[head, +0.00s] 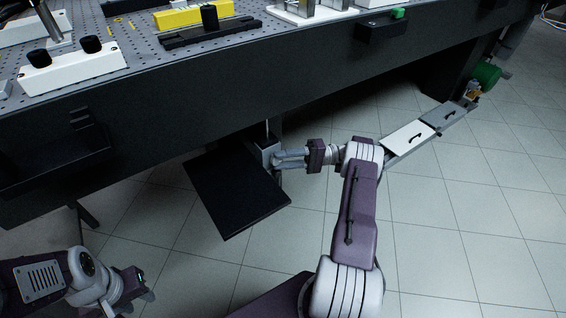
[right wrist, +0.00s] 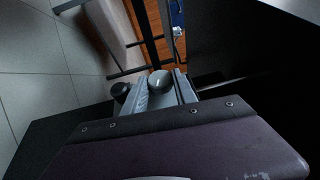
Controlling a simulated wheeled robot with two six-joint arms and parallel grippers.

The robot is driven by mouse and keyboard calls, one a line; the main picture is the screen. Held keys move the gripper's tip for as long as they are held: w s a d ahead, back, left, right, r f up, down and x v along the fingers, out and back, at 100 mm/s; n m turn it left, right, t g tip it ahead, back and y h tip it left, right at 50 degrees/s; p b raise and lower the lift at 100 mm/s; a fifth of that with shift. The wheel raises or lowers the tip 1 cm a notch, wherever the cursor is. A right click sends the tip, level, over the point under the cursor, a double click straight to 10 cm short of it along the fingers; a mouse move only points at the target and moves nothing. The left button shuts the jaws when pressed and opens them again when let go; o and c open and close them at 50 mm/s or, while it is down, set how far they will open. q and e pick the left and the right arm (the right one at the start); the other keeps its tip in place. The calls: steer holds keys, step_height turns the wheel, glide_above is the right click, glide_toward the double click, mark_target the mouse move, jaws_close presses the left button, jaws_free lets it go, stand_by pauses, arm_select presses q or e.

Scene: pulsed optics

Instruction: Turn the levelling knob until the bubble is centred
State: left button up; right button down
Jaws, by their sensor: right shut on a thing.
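My right gripper (head: 278,159) reaches below the tabletop edge, beside a grey upright bracket (head: 267,148) by a black flat panel (head: 232,192). In the right wrist view, its two fingers (right wrist: 162,90) are shut on a rounded grey knob-like piece (right wrist: 160,80). I cannot tell for certain that it is the levelling knob. A dark round piece (right wrist: 121,91) sits just left of the fingers. I cannot make out a bubble in either view. My left gripper (head: 129,303) is low at the lower left, empty, its fingertips apart.
The dark table (head: 300,72) carries a white box (head: 75,70) with two black knobs and a yellow block (head: 185,18) near a black rail. A black holder (head: 55,150) juts from its front at left. Tiled floor (head: 460,220) is open at right.

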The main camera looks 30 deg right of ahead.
steer(key=shift+a+f, duration=0.1)
steer(key=shift+f, duration=0.05)
stand_by(0.3)
steer(key=c, duration=1.3)
jaws_free()
steer(key=shift+o, duration=0.2)
